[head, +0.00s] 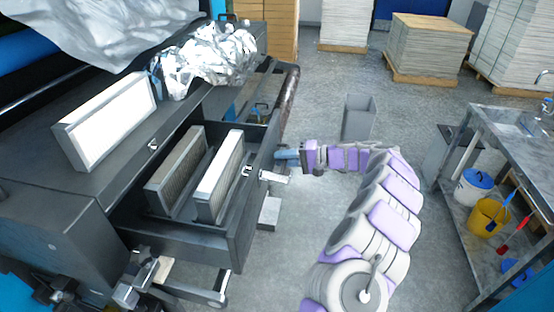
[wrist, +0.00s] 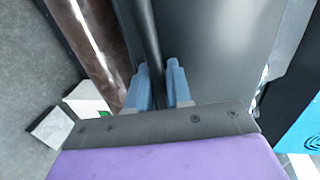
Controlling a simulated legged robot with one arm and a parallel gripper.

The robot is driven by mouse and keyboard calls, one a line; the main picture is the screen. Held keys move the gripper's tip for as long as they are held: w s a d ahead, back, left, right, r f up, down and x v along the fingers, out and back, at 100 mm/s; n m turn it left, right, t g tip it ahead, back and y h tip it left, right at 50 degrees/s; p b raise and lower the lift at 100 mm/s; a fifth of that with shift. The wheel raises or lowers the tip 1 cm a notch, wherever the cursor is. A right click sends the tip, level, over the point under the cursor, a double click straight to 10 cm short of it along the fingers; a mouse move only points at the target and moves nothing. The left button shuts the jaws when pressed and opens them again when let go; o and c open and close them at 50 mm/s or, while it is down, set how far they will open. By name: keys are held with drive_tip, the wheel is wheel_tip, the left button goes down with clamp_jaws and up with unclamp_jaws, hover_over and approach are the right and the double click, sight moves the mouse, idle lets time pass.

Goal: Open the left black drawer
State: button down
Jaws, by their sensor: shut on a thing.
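The black drawer (head: 243,215) in the dark machine cabinet is pulled out, and its inside shows. Two framed filter-like panels stand in it, a grey one (head: 176,172) and a whiter one (head: 218,178). My gripper (head: 284,156) is at the outer side of the drawer's front, near its far end. In the wrist view, the blue fingertips (wrist: 160,84) are close on either side of a dark upright edge (wrist: 150,45), which appears to be part of the drawer. The exact contact is hidden in the head view.
A framed white panel (head: 105,122) and crumpled foil (head: 212,58) lie on the cabinet top. A grey bin (head: 359,118) stands on the floor beyond my arm. A metal workbench (head: 500,140) with buckets below is at right. Open floor lies between.

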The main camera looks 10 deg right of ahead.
drive_tip(key=shift+v, duration=1.25)
drive_tip(key=shift+w+f, duration=0.15)
drive_tip(key=c, duration=1.2)
unclamp_jaws()
drive_tip(key=shift+w+a+f, duration=0.15)
drive_tip(key=shift+c, duration=0.2)
drive_tip(key=p+v, duration=0.2)
drive_tip(key=v, duration=1.5)
drive_tip(key=shift+d+p, duration=0.25)
drive_tip(key=shift+p, duration=0.15)
